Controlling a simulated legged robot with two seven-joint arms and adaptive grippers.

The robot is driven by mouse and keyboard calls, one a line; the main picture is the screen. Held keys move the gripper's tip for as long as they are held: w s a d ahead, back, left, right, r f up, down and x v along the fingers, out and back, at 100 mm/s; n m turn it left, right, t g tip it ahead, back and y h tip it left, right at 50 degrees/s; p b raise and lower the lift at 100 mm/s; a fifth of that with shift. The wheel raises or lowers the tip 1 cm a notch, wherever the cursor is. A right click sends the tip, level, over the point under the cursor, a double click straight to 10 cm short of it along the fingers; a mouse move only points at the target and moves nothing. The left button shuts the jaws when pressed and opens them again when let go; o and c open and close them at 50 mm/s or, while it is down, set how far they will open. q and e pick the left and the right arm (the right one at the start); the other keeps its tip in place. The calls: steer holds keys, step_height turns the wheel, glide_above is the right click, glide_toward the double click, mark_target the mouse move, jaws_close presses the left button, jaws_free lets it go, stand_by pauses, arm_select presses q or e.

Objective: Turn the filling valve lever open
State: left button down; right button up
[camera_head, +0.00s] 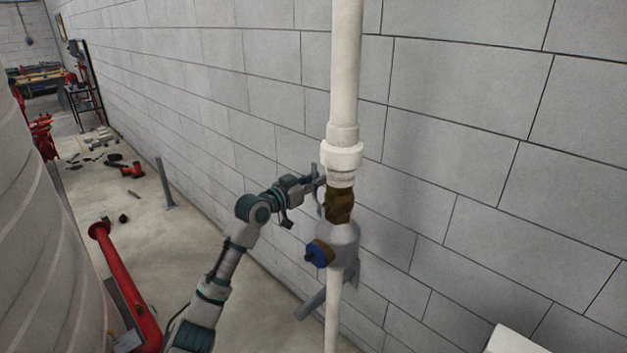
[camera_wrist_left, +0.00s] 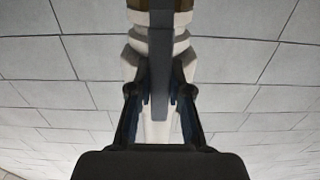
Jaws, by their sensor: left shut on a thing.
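The filling valve has a brown brass body (camera_head: 339,206) on the upright white pipe (camera_head: 345,80), below a white collar. My left gripper (camera_head: 314,187) is at the valve's left side. In the left wrist view my left gripper (camera_wrist_left: 160,103) has a finger on each side of a long grey lever (camera_wrist_left: 160,60) and is shut on it. The lever runs up and down in that view, in front of the pipe. In the head view the lever is mostly hidden by the gripper. My right gripper is not in view.
A grey fitting (camera_head: 343,240) with a blue cap (camera_head: 319,252) sits just below the valve. A grey block wall (camera_head: 460,130) stands close behind the pipe. A large ribbed tank (camera_head: 40,220) and a red pipe (camera_head: 125,285) are at the left.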

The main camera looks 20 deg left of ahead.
arm_select(q)
steer(key=shift+s+a+r, duration=0.1)
steer(key=shift+s+r, duration=0.05)
steer(key=shift+r, duration=0.5)
steer(key=c, duration=1.2)
jaws_free()
steer(key=shift+o, duration=0.7)
steer(key=shift+s, duration=0.4)
steer(key=shift+w+f, duration=0.1)
steer(key=shift+f, duration=0.05)
steer(key=shift+a+f, duration=0.1)
steer(key=v, duration=1.2)
